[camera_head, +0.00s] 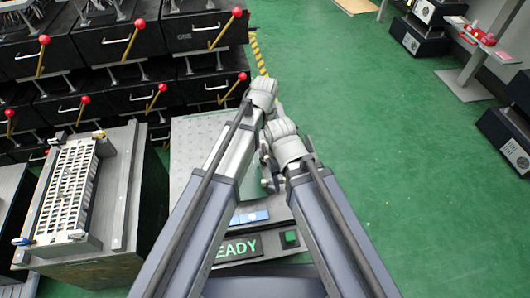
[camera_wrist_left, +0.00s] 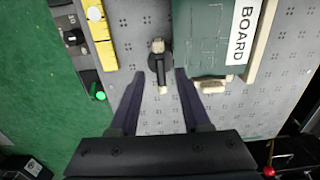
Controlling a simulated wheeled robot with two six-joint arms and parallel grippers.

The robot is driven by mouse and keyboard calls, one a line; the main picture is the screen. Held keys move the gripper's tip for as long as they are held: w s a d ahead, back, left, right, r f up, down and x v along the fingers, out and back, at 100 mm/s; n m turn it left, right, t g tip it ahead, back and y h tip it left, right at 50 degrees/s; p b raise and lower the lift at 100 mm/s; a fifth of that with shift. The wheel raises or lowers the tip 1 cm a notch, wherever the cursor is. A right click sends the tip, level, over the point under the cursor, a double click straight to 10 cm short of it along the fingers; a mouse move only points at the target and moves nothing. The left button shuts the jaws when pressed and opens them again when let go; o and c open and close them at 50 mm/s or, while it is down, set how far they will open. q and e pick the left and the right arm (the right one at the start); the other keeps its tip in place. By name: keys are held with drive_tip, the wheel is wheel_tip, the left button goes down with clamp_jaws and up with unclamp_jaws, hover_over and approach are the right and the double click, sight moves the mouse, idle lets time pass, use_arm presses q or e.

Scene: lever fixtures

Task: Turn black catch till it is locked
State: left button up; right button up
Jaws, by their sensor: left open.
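The black catch (camera_wrist_left: 153,66) shows in the left wrist view, mounted on a grey perforated plate (camera_wrist_left: 146,18). It has a light grey knob or pivot at its upper end and a pale tip at its lower end. My left gripper (camera_wrist_left: 161,76) is open, with its two dark fingers on either side of the catch's lower part. Gaps show between the fingers and the catch, and I cannot tell whether they touch it. In the head view the catch is hidden by my arms.
A green board (camera_wrist_left: 203,38) labelled BOARD lies right of the catch. A yellow block (camera_wrist_left: 101,40) and a green button (camera_wrist_left: 98,92) are left of it. In the head view, a READY display (camera_head: 238,249) is at the near edge. Black drawers with red-knobbed levers (camera_head: 108,41) stand at the back left.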

sight(265, 151)
use_arm(q)
drive_tip(key=shift+f+b, duration=1.5)
drive_tip(key=shift+f, duration=0.5)
use_arm(e)
drive_tip(key=shift+f, duration=2)
use_arm(q)
drive_tip(key=shift+r, duration=0.1)
drive_tip(key=shift+c, duration=0.3)
clamp_jaws()
